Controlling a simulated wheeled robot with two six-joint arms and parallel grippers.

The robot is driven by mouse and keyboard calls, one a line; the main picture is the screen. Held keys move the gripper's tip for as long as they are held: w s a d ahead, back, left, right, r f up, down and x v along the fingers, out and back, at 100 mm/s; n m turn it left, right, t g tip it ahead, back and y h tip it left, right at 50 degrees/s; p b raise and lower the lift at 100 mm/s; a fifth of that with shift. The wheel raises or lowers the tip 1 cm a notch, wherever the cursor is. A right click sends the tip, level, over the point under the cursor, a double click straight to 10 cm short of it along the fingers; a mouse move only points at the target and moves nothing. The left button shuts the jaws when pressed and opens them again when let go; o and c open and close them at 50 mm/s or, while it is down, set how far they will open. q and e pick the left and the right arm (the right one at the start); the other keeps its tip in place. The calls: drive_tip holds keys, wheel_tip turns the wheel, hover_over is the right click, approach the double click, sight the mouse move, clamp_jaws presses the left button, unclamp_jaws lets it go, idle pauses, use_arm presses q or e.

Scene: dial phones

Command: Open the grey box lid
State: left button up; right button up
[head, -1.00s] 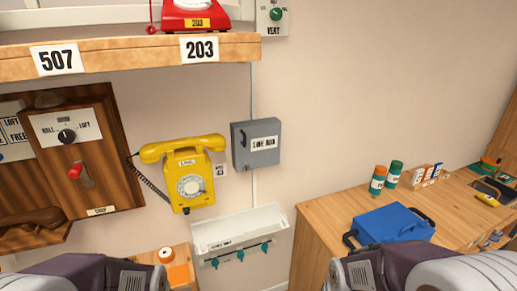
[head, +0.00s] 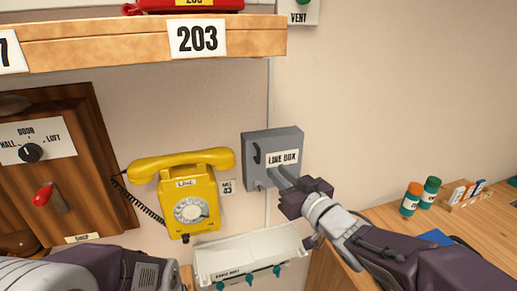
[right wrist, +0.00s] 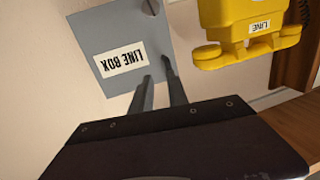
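The grey box (head: 257,138), labelled LINE BOX, hangs on the wall right of the yellow phone, with its lid closed. A dark curved handle (head: 257,154) is on the left of its front. My right gripper (head: 280,174) is at the box's lower front, its two fingers pointing at it. In the right wrist view the fingers (right wrist: 156,72) stand a little apart with nothing between them, overlapping the lower edge of the box (right wrist: 105,35). I cannot tell whether they touch it. My left gripper is out of view; only part of my left arm shows.
The yellow phone (head: 190,195) hangs left of the box, and a white tray (head: 250,250) with teal hooks is below. A wooden shelf (head: 120,47) is above left. A desk (head: 390,212) with bottles is at the right.

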sight(259, 159)
drive_tip(key=shift+n+y, duration=0.3)
drive_tip(key=x, duration=0.5)
drive_tip(key=a+r+p+x, duration=0.1)
drive_tip(key=x, duration=0.1)
drive_tip(key=shift+a, duration=0.3)
drive_tip(key=shift+w+a+r, duration=0.1)
drive_tip(key=shift+w+a, duration=0.05)
drive_tip(key=shift+w, duration=0.05)
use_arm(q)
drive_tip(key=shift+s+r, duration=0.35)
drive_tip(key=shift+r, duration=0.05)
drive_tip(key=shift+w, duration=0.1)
use_arm(e)
clamp_jaws()
